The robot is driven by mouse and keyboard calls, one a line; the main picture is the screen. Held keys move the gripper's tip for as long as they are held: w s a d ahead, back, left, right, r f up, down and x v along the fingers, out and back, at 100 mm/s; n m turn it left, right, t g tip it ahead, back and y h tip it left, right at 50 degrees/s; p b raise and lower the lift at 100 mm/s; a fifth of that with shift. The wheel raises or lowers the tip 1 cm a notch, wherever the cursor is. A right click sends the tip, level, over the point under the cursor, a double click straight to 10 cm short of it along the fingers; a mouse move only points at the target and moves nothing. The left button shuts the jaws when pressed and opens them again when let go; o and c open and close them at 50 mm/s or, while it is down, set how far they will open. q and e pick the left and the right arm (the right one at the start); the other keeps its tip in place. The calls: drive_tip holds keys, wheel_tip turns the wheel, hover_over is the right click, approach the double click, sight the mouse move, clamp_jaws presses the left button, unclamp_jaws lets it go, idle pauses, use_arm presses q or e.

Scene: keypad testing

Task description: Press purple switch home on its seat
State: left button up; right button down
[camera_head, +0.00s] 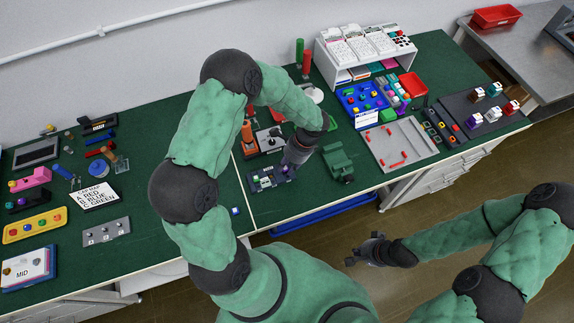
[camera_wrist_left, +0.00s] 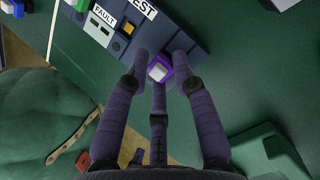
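The purple switch (camera_wrist_left: 159,70), a small block with a pale top, sits among the three fingertips of my left gripper (camera_wrist_left: 160,62) in the wrist view. The fingers are drawn in close around it and appear to touch its sides. It is at the near end of a dark panel with FAULT and TEST labels (camera_wrist_left: 165,30); whether it is fully seated cannot be told. In the head view my left gripper (camera_head: 289,169) points down at the right end of this small panel (camera_head: 262,180). My right gripper (camera_head: 362,251) is empty, fingers spread, off the table's front.
A green vise-like block (camera_head: 338,160) stands just right of my left gripper. A grey tray (camera_head: 402,145) and blue bin (camera_head: 362,97) lie further right. A small blue-and-white cube (camera_head: 235,211) lies near the front edge. Green table is bare around the panel's front.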

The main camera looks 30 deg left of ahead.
use_arm(q)
drive_tip(key=o, duration=0.3)
drive_tip(key=shift+o, duration=0.2)
